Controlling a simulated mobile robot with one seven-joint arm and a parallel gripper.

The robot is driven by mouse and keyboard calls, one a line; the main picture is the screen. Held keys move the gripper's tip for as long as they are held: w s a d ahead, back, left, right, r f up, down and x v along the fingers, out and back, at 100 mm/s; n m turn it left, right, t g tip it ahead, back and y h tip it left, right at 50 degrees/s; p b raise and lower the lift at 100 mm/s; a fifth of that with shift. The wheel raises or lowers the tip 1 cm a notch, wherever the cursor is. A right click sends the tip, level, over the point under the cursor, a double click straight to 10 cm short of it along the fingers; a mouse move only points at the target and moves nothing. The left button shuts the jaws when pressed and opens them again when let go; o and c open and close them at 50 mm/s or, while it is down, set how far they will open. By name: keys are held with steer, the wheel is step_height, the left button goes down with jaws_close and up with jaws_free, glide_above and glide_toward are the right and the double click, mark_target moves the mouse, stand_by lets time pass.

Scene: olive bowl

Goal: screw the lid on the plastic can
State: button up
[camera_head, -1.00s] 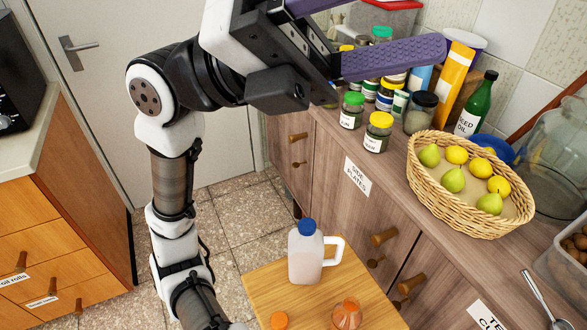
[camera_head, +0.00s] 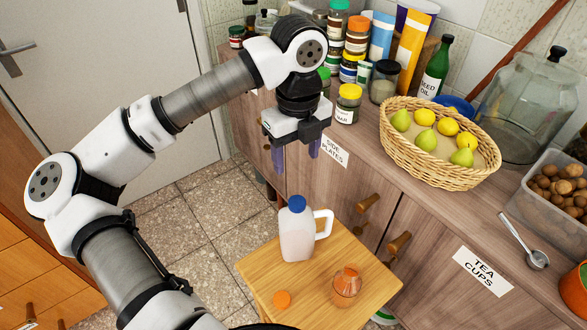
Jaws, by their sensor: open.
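A translucent whitish plastic can (camera_head: 297,236) with a white handle stands upright on a small wooden table. A blue lid (camera_head: 297,204) sits on its top; I cannot tell how tightly. My gripper (camera_head: 295,158) is open and empty, its purple fingers pointing down. In the picture it is above the can, apart from it. A flat orange disc (camera_head: 282,299) lies on the table in front of the can. To its right is a clear rounded vessel with something orange in it (camera_head: 346,285).
The small wooden table (camera_head: 262,267) has bare room around the can. Behind it is a cabinet counter with a wicker basket (camera_head: 437,165) of fruit, several jars (camera_head: 348,103), a green bottle (camera_head: 434,68) and a big glass jar (camera_head: 530,100).

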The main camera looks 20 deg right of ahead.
mark_target(297, 202)
step_height(297, 202, down, 13)
steer(key=p, duration=0.2)
steer(key=shift+s+d+f+p, duration=0.1)
steer(key=shift+p, duration=0.2)
steer(key=c, duration=1.1)
steer(key=shift+o, duration=0.2)
steer(key=shift+f+m+b, duration=0.1)
steer(key=shift+m+b, duration=0.4)
steer(key=shift+b, duration=0.2)
steer(key=shift+m+b, duration=1.45)
steer(key=shift+m, duration=0.35)
